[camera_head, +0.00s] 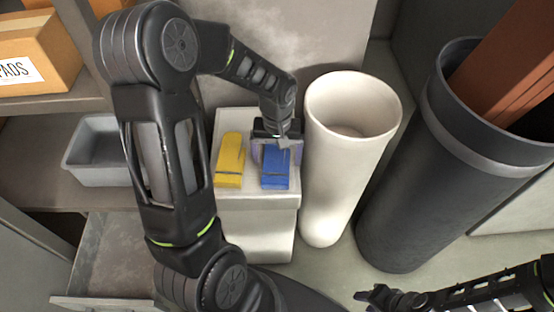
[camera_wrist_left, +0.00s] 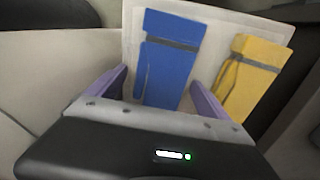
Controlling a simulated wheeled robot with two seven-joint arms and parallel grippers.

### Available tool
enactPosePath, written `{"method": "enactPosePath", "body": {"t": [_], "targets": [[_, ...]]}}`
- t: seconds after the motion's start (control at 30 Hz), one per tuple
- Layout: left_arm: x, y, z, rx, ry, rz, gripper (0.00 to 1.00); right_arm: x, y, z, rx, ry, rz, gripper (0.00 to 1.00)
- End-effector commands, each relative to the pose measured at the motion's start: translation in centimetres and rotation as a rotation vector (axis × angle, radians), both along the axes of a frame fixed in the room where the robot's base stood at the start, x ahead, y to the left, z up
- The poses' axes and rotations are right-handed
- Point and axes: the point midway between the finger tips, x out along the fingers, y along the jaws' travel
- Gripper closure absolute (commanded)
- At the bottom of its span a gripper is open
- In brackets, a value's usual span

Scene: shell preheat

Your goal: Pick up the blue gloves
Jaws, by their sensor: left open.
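The blue gloves (camera_head: 275,168) lie as a folded pair with a dark band on top of a white block-shaped stand (camera_head: 256,222). My left gripper (camera_head: 270,150) is directly over the far end of the blue gloves, pointing down. In the left wrist view the blue gloves (camera_wrist_left: 168,60) lie between its two purple fingers (camera_wrist_left: 160,95), which are apart. I cannot tell whether the fingers touch them. The yellow gloves (camera_head: 229,160) lie beside them, to the left in the head view. My right gripper (camera_head: 378,296) is at the bottom right, away from the stand; its jaw state is unclear.
A tall white cylinder (camera_head: 325,180) stands close to the right of the stand. A large dark bin (camera_head: 420,190) holding brown pieces (camera_head: 515,75) is further right. A grey tray (camera_head: 95,175) sits on a shelf at left, below a cardboard box (camera_head: 35,50). An open drawer (camera_head: 120,250) is lower left.

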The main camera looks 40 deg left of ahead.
Motion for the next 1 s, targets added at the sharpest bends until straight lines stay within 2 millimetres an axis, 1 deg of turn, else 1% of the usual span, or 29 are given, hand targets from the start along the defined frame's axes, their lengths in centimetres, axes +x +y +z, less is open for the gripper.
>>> {"method": "enactPosePath", "body": {"t": [0.6, 1.0], "targets": [[0.01, 0.0, -0.11, 0.0, 0.0, 0.0, 0.09, 0.0, 0.0, 0.0, 0.0, 0.0, 0.0, 0.64], [0.01, 0.0, -0.11, 0.0, 0.0, 0.0, 0.42, 0.0, 0.0, 0.0, 0.0, 0.0, 0.0, 0.64]]}}
